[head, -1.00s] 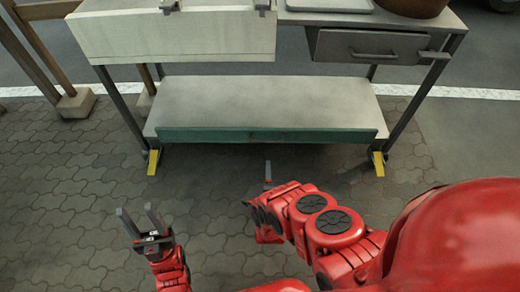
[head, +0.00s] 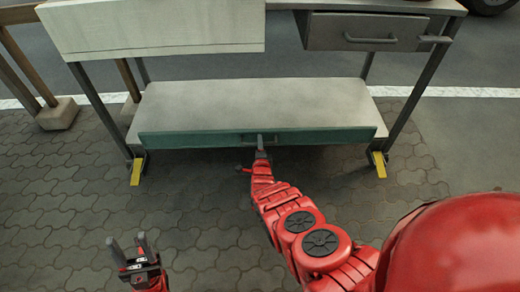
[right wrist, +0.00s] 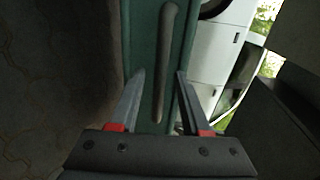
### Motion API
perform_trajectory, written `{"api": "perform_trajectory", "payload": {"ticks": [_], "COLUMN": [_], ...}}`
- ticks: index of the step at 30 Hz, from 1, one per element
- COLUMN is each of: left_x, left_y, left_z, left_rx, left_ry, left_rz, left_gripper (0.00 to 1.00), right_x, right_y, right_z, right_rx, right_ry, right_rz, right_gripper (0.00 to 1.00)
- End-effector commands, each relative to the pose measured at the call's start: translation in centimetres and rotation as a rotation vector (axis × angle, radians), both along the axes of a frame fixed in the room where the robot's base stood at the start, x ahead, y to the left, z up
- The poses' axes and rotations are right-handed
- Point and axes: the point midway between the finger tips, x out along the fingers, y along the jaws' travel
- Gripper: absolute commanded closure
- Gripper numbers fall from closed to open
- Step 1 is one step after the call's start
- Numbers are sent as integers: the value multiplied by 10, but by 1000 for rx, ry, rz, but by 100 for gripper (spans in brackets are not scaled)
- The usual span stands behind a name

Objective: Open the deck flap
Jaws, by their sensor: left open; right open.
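The deck flap seems to be the long green panel (head: 200,139) along the front edge of the bench's lower shelf, upright and closed against it. A short grey bar handle is at its middle. In the right wrist view the green panel (right wrist: 146,45) runs up the picture, with its handle (right wrist: 168,50) in front. My right gripper (head: 261,142) is open at the handle. Its fingers (right wrist: 160,88) stand on either side of the handle's line, with gaps visible; contact cannot be told. My left gripper (head: 131,245) is open and empty, low over the paving at the left.
The bench's lower shelf (head: 250,103) is bare. Above are a pale front panel (head: 150,28) and a grey drawer (head: 365,33), slightly out. Yellow pedals (head: 137,171) stick out at the front legs. The paving in front is clear.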

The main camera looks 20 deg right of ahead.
Motion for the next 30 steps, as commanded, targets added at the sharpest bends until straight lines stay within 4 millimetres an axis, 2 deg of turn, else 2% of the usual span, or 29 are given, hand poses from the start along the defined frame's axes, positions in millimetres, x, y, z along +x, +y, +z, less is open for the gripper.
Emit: {"api": "perform_trajectory", "payload": {"ticks": [2,12,20,30], "left_x": [0,0,0,0], "left_y": [-1,-1,-1,-1], "left_z": [-6,-5,-5,-5], "left_rx": [8,13,13,12], "left_ry": [-3,-5,-5,-5], "left_rz": [-2,-4,-4,-4], "left_gripper": [50,50,50,50], "right_x": [4,6,6,6], "right_y": [-1,-2,-2,-2], "right_z": [-3,-2,-2,-2], "right_rx": [0,0,1,0], "right_ry": [0,4,3,3], "right_rz": [1,1,0,0], "right_gripper": [53,53,100,100]}}
